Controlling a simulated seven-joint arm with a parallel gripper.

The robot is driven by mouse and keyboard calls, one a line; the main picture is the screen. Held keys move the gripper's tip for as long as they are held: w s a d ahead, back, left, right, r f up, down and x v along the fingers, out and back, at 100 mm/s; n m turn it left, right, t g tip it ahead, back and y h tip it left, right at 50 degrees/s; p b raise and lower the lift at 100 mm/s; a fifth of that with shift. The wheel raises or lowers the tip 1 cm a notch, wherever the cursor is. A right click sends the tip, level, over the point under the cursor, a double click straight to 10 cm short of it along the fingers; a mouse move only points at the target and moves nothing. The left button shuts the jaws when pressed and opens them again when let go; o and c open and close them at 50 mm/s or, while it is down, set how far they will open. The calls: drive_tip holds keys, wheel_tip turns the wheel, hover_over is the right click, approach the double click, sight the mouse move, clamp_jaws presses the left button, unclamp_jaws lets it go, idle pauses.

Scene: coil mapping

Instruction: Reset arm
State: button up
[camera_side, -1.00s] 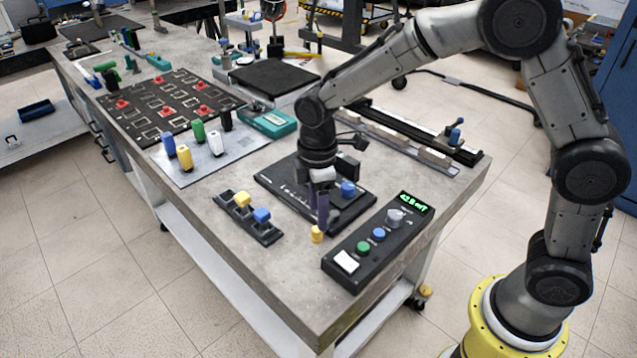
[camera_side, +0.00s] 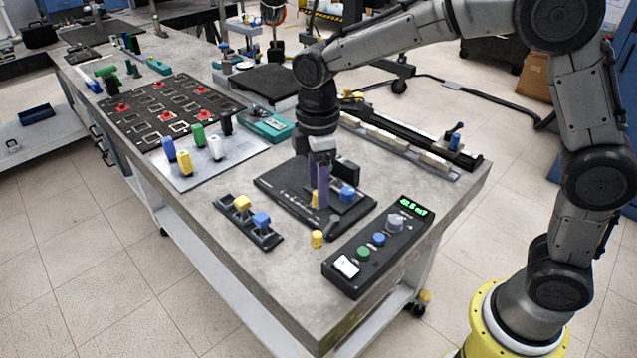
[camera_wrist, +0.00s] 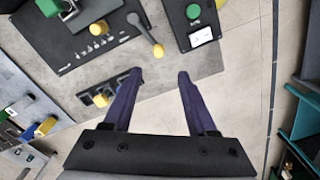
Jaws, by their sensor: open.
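My gripper (camera_side: 321,203) hangs fingers down over the black coil panel (camera_side: 275,183) in the side view. Its two purple fingers are spread and empty in the wrist view (camera_wrist: 159,77). A blue knob (camera_side: 347,193) sits on the panel, partly hidden by my gripper.
A control box (camera_side: 378,246) with a lit green display stands at right. A black holder (camera_side: 247,222) with yellow and blue blocks is at left. Several coloured pegs stand on a pale plate (camera_side: 186,178). A slide rail (camera_side: 463,152) lies along the back edge.

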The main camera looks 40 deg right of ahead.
drive_tip(key=s+d+r+m+t, duration=0.4)
drive_tip(key=s+d+r, duration=0.4)
drive_tip(key=s+r, duration=0.3)
drive_tip(key=s+d+f+m, duration=0.1)
drive_tip(key=s+f+m, duration=0.1)
drive_tip(key=s+m, duration=0.2)
drive_tip(key=s+d+f+m+t, duration=0.1)
drive_tip(key=s+d+f+m, duration=0.1)
drive_tip(key=s+m, duration=0.2)
drive_tip(key=s, duration=0.3)
drive_tip(key=shift+s+t, duration=0.3)
